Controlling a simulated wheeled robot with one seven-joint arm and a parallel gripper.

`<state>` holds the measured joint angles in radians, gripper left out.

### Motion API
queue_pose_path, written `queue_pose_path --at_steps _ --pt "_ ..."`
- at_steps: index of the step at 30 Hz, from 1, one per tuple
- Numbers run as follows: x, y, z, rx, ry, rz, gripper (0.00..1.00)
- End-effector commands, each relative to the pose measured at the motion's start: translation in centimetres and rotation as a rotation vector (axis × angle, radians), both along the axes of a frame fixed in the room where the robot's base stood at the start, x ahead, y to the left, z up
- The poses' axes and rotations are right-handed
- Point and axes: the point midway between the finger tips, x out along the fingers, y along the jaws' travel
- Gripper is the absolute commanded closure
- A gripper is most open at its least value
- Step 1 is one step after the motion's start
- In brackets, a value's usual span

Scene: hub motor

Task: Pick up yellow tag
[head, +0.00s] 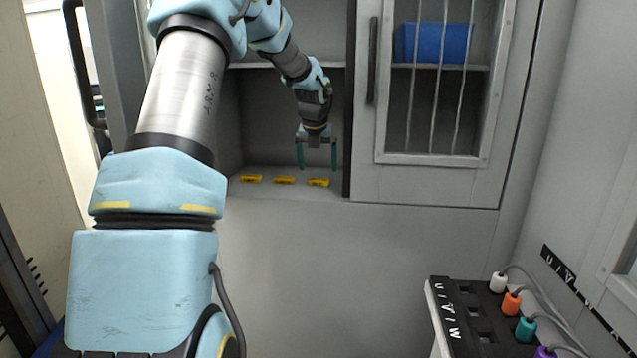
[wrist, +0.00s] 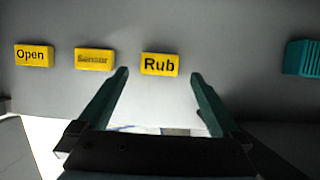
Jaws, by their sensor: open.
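Three yellow tags lie in a row on the floor of the open cabinet compartment: a left one (head: 251,178), a middle one (head: 284,180) and a right one (head: 318,182). In the wrist view they read "Open" (wrist: 34,55), "Sensor" (wrist: 94,59), with fainter lettering, and "Rub" (wrist: 160,64). My gripper (head: 317,168) has green fingers, spread apart with nothing between them. It points down inside the compartment near the right tag. In the wrist view my fingertips (wrist: 159,75) lie on either side of the "Rub" tag's near edge. I cannot tell the height gap exactly.
A shelf (head: 290,65) crosses the compartment above. The compartment's right wall and a closed barred door (head: 430,100) are close to my gripper. A teal ribbed object (wrist: 301,58) lies right of the tags in the wrist view. A panel with coloured plugs (head: 470,315) stands at lower right.

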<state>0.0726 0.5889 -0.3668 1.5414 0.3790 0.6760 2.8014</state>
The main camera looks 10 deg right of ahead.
Motion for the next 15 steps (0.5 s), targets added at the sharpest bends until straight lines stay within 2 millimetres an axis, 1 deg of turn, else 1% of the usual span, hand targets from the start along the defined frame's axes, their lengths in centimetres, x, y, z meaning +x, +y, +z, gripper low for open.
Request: queue_pose_path --at_steps 6,9,15 --pt "0.9 -0.3 -3.0 0.001 0.004 0.0 0.0" --pt "1.4 -0.3 -4.1 0.001 0.003 0.0 0.0" --pt "1.5 -0.4 -4.3 0.001 0.001 0.001 0.0"
